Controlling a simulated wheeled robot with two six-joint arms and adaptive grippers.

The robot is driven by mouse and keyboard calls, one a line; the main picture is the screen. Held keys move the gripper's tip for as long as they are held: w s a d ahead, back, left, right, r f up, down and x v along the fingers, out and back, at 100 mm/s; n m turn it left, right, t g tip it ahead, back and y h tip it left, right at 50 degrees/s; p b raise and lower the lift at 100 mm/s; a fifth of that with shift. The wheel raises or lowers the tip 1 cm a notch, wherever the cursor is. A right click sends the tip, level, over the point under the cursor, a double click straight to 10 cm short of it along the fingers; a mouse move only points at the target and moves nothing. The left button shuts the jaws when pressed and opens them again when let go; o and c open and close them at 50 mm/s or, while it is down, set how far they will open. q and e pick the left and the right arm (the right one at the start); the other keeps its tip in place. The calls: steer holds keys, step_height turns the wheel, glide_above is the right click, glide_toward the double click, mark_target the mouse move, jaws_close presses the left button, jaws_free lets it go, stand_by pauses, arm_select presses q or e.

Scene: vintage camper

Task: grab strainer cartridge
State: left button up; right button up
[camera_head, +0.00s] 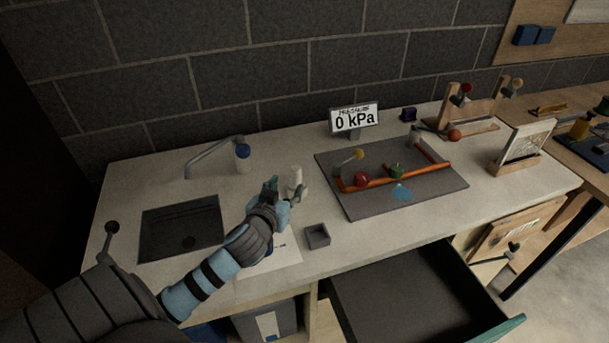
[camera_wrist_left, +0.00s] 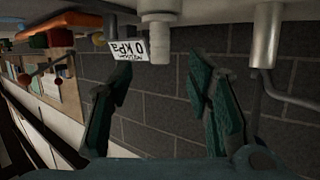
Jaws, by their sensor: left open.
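A small whitish cylinder (camera_head: 295,175), which looks like the strainer cartridge, stands upright on the counter. My left gripper (camera_head: 285,190) is right beside it, with its fingers open towards it. In the left wrist view, which is upside down, the pale stepped cylinder (camera_wrist_left: 160,28) shows between and beyond the spread fingers of my left gripper (camera_wrist_left: 158,75). I see no clear contact, and part of its lower body is hidden by the gripper in the head view. My right gripper is not in view.
A faucet (camera_head: 210,150) with a blue-capped cylinder (camera_head: 242,160) stands behind the sink (camera_head: 180,229). A small grey open box (camera_head: 317,236) is in front. A dark board (camera_head: 430,200) with orange pipes lies right. An open drawer (camera_head: 410,295) juts out below.

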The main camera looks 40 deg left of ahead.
mark_target(295, 176)
arm_select(q)
steer(key=x, duration=0.3)
steer(key=shift+w+a, duration=0.2)
steer(key=shift+a, duration=0.25)
steer(key=x, duration=0.4)
steer(key=d+b+x, duration=0.1)
steer(key=x, duration=0.1)
steer(key=shift+w+a+f, duration=0.15)
steer(key=shift+w+f, duration=0.1)
steer(key=shift+w, duration=0.1)
steer(key=shift+s+r, duration=0.15)
steer(key=shift+s, duration=0.1)
steer(key=shift+c, duration=1)
jaws_close()
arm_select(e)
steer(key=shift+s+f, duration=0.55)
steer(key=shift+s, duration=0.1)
